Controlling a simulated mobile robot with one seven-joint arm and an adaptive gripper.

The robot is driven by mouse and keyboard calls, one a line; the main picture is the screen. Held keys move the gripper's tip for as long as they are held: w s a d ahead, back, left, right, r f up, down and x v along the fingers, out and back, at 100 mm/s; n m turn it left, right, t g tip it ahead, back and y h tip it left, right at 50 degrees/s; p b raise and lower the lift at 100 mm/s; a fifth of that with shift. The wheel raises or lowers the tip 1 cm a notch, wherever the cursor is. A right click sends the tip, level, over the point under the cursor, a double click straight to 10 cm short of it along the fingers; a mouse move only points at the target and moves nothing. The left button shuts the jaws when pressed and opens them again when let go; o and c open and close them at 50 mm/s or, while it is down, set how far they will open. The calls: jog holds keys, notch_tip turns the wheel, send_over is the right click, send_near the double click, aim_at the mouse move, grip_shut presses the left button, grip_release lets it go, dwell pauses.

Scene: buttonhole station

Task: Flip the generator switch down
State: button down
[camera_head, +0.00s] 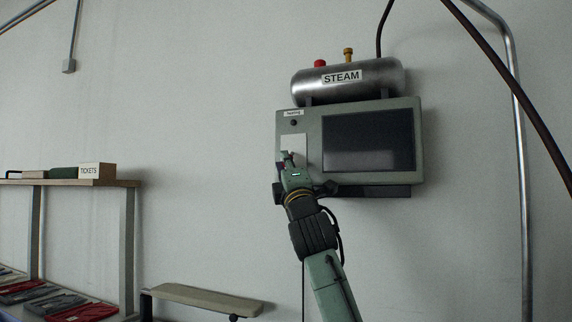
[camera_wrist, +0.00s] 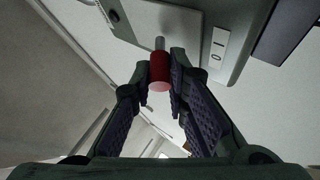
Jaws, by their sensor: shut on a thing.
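The generator switch (camera_wrist: 159,74) shows in the wrist view as a short metal lever with a red cap, standing out from a pale plate (camera_wrist: 165,24). A white label marked I and O (camera_wrist: 217,47) sits beside the plate. My gripper (camera_wrist: 164,66) has its two fingers closed around the red cap, one on each side. In the head view my gripper (camera_head: 288,156) is at the lower part of the pale plate (camera_head: 293,142) on the grey-green control box (camera_head: 314,112). There it mostly hides the lever, and I cannot tell the lever's tilt.
A dark screen (camera_head: 368,139) fills the box's right side, with a small black knob (camera_head: 293,123) at upper left. A steel STEAM tank (camera_head: 370,80) sits on top. A narrow padded board (camera_head: 207,299) and a shelf (camera_head: 60,182) stand at lower left.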

jog(key=c, duration=1.5)
grip_release()
jog(key=shift+c, duration=0.2)
jog(key=shift+r, duration=0.1)
